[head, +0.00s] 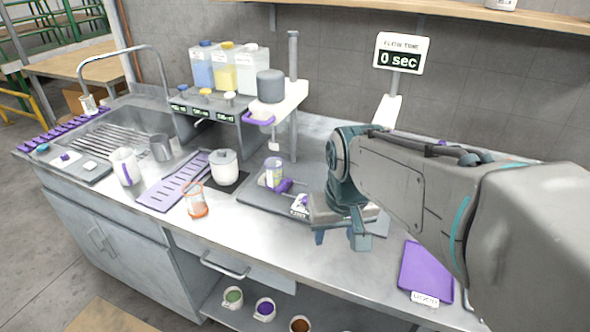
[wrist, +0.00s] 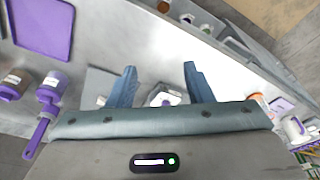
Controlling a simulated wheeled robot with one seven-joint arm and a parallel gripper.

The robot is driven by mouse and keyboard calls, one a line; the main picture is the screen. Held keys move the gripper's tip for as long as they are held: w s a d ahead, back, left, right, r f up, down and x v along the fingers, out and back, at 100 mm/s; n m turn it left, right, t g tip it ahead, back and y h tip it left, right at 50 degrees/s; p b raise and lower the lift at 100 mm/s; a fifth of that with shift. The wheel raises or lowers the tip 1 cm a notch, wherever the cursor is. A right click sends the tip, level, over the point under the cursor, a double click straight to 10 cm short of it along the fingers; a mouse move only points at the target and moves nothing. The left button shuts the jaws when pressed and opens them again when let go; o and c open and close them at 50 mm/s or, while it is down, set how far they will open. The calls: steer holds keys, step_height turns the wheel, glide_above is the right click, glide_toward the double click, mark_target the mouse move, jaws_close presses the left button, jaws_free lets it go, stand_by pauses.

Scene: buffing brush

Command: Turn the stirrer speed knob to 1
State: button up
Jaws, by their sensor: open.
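A white piece with a dark label (head: 299,210), perhaps the stirrer's control, sits at the front edge of a dark grey plate (head: 250,197) on the counter. It is partly hidden behind my gripper (head: 340,238), so I cannot make out a knob or its setting. My gripper is open and empty, with its fingers above the counter, just right of this piece. In the wrist view, a small white part (wrist: 166,99) shows between the spread blue fingers of my gripper (wrist: 160,68), partly covered by the gripper body. No number is readable there.
A clear cup (head: 274,172) with a purple part beside it stands on the plate. To the left are a white pot (head: 224,167), an orange-bottomed beaker (head: 196,202) and a purple slotted rack (head: 175,188). A purple mat (head: 426,270) lies right. A sign (head: 400,54) reads "0 sec".

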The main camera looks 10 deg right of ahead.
steer(key=w+g+p, duration=0.2)
steer(key=w+p, duration=0.2)
steer(key=w, duration=2.1)
steer(key=f, duration=0.4)
steer(key=f+p, duration=0.1)
steer(key=f, duration=0.7)
steer(key=shift+s+f, duration=0.25)
steer(key=c, duration=1)
